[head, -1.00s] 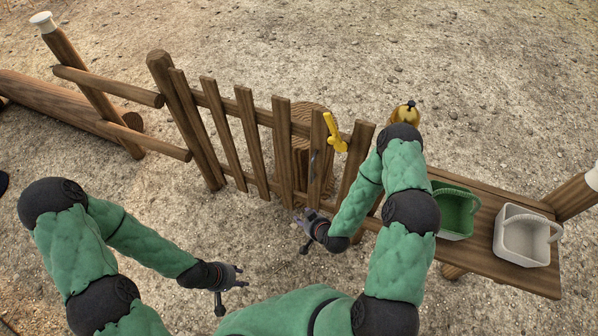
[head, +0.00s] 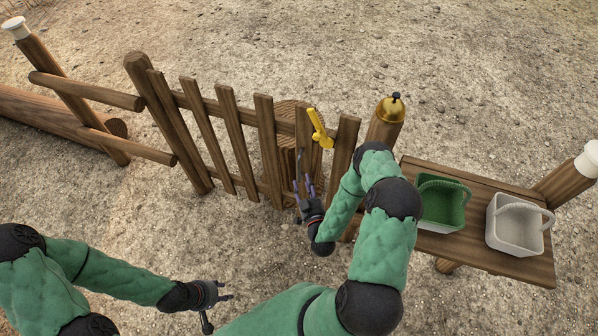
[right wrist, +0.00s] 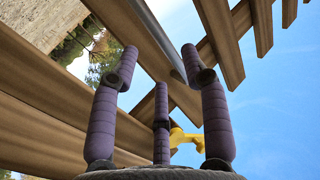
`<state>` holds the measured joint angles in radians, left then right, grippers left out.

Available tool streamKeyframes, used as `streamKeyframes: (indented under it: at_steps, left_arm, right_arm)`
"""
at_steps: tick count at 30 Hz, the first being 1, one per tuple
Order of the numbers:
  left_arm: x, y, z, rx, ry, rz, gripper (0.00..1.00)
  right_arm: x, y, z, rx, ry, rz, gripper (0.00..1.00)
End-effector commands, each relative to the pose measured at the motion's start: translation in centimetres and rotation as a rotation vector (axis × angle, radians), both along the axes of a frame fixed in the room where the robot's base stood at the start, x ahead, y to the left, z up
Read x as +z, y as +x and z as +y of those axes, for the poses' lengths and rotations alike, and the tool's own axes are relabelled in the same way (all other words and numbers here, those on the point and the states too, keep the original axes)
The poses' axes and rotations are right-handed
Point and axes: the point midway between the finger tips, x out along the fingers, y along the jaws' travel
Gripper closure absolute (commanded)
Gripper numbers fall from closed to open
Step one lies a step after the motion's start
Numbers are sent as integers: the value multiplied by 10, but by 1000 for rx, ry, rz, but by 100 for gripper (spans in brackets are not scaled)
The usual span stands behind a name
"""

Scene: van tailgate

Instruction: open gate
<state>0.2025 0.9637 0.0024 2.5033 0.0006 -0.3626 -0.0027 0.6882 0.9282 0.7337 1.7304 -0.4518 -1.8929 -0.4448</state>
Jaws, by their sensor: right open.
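The wooden picket gate (head: 236,135) stands between posts and looks closed. A yellow latch lever (head: 320,128) sits near the top of its right side; it also shows in the right wrist view (right wrist: 188,139), partly behind a finger. My right gripper (head: 304,178) is open in front of the gate's right part, below the yellow lever, its fingers pointing up. In the right wrist view, its purple fingers (right wrist: 160,90) are spread, with gate boards and a grey bar (right wrist: 163,38) beyond them. I cannot tell whether they touch. My left gripper (head: 222,298) is open and empty, low over bare ground.
A brass bell (head: 391,107) tops the post right of the gate. A wooden bench (head: 480,262) at the right holds a green basket (head: 440,205) and a white basket (head: 515,226). A stump (head: 290,112) stands behind the gate. Log rails (head: 85,90) run left. The ground in front is clear.

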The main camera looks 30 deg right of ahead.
Motion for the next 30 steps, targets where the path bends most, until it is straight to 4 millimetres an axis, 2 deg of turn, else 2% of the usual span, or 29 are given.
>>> streamKeyframes:
  at_steps: [1, 6, 12, 24, 29, 30]
  left_arm:
    - [-4, 0, 0, 0, 0, 0, 60]
    - [-11, 0, 0, 0, 0, 0, 60]
    - [-16, 0, 0, 0, 0, 0, 60]
    - [-17, 0, 0, 0, 0, 0, 60]
    - [-17, 0, 0, 0, 0, 0, 60]
    - [-17, 0, 0, 0, 0, 0, 60]
  right_arm:
    - [-1, 10, -2, 3, -1, -5, 54]
    - [-1, 37, -10, 1, 0, -3, 54]
    - [-1, 56, -15, 1, 1, 1, 54]
    - [0, 62, -17, 0, 2, 1, 54]
    - [0, 62, -17, 0, 2, 1, 99]
    - [0, 62, -17, 0, 2, 1, 100]
